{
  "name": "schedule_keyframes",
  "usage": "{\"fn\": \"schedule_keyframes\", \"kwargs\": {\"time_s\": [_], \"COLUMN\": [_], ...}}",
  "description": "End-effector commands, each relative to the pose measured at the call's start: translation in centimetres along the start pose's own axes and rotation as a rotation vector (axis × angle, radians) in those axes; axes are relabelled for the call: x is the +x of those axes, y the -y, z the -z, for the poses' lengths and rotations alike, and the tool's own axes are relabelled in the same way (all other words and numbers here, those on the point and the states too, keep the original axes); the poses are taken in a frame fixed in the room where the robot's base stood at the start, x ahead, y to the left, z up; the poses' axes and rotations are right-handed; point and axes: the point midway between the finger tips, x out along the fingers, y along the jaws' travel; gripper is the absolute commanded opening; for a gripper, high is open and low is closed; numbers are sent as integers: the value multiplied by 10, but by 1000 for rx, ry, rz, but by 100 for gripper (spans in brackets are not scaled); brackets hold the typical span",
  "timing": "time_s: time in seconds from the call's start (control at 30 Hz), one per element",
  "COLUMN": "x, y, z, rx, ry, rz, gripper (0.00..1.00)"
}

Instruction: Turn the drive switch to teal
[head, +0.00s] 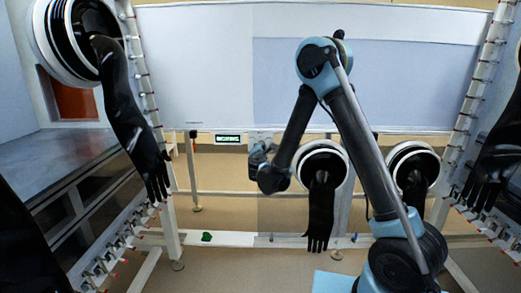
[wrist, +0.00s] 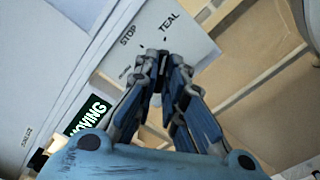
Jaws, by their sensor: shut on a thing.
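The drive switch's pale panel (wrist: 197,42) is in the wrist view, with the labels STOP and TEAL on its upper part and a third label, too blurred to read, at the lower left. My gripper (wrist: 162,68) is at the panel, its fingers closed together just below STOP and TEAL. It is shut on the switch knob, which the fingertips hide, so I cannot tell where its pointer stands. In the head view my gripper (head: 260,158) is at the front of the row, to the right of the display.
A lit display (wrist: 88,115) beside the panel reads MOVING; it also shows in the head view (head: 228,139). Black gloves hang from round ports, one glove (head: 320,210) close right of my gripper. A green object (head: 207,237) lies on the low rail.

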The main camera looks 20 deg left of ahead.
Motion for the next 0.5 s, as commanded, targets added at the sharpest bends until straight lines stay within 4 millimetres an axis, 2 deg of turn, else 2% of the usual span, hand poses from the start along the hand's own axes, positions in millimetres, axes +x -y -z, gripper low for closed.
{"fn": "schedule_keyframes", "kwargs": {"time_s": [0.07,0.1,0.17,0.5], "x": [-1,0,0,-1], "y": [3,3,3,1], "z": [-3,-3,-3,-1], "rx": [4,4,3,1], "ry": [5,5,5,2], "rz": [6,6,5,2], "gripper": [0,19,30,30]}}
